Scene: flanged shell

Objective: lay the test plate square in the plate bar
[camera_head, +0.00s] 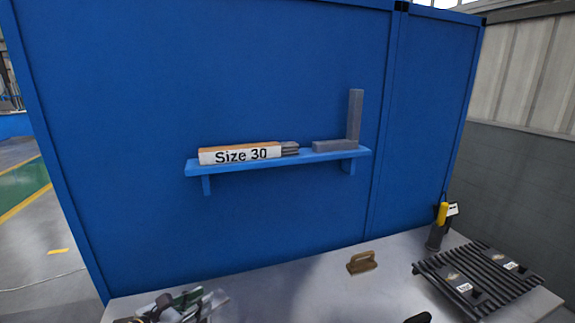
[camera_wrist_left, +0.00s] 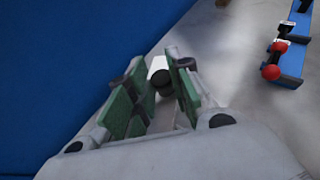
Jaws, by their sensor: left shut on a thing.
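My left gripper (camera_head: 190,303), with green finger pads, is low at the left front of the grey table in the head view. In the left wrist view my left gripper (camera_wrist_left: 160,95) is shut on a small piece (camera_wrist_left: 158,70), white at its far end and dark nearer me. The fingers hide much of it, so I cannot tell if it is the test plate. A blue bar (camera_wrist_left: 291,58) with red balls and black fittings lies at the right of the wrist view, apart from the gripper. It may be the plate bar. My right gripper is not clearly visible.
A black slatted rack (camera_head: 478,283) with labelled pieces is at the right of the table (camera_head: 300,285). A brown handled block (camera_head: 362,263) and a dark holder (camera_head: 436,238) stand nearby. A blue shelf (camera_head: 230,166) bears a "Size 30" box (camera_head: 240,154) and a grey L-shaped square (camera_head: 354,120).

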